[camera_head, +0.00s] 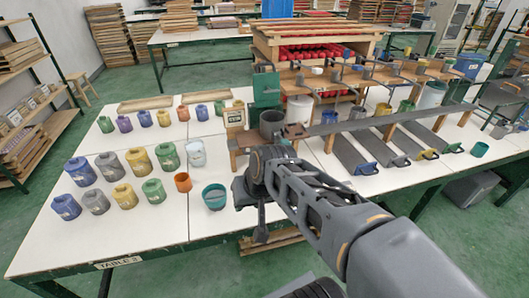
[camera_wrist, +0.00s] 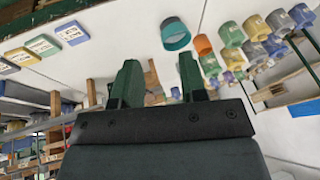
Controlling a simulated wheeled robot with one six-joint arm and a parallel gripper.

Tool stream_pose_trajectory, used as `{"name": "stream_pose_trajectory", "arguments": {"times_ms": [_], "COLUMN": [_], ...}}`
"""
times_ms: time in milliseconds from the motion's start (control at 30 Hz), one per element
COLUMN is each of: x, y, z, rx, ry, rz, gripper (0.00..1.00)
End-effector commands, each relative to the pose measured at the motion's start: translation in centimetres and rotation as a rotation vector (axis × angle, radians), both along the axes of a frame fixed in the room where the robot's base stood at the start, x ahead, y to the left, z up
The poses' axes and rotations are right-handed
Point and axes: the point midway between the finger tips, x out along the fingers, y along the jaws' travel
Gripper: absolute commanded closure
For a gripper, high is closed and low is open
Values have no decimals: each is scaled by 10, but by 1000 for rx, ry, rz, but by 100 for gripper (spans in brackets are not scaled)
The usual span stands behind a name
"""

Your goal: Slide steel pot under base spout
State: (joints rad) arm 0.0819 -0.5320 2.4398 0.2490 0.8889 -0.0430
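A dark grey metal-looking pot (camera_head: 271,124), possibly the steel pot, stands upright at the left end of the wooden rack, beside a white cylinder (camera_head: 299,108) and in front of a green upright box (camera_head: 266,88). I cannot make out a base spout clearly; several dark spouts (camera_head: 334,74) line the rack. My arm reaches over the table's front edge, and the gripper's fingers are mostly hidden in the head view. In the wrist view my gripper (camera_wrist: 159,76) has its two green fingers apart, with no pot between them.
A teal pot (camera_head: 214,197) and an orange pot (camera_head: 183,182) stand left of my arm. Several coloured labelled jars (camera_head: 123,195) fill the table's left. Grey trays (camera_head: 391,144) lie at right. Bare white tabletop (camera_head: 150,228) is at the front left.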

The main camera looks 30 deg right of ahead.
Motion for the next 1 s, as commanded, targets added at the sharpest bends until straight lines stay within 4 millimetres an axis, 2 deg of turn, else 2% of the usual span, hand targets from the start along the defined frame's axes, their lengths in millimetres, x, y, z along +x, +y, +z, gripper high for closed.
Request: {"name": "stream_pose_trajectory", "arguments": {"times_ms": [33,100,167,300,500,700,833,1000], "x": [12,32,51,94,136,153,159,180], "y": [-1,-4,-11,-40,-100,-146,-158,-157], "z": [-32,-49,-60,-75,-84,-85,-84,-86], "rx": [82,219,339,597,880,1039,1085,1100], "ry": [-13,-47,-86,-206,-392,-523,-561,-569], "rz": [-67,-171,-266,-475,-715,-849,-883,-891], "gripper": [61,61,61,61,61,61,61,61]}}
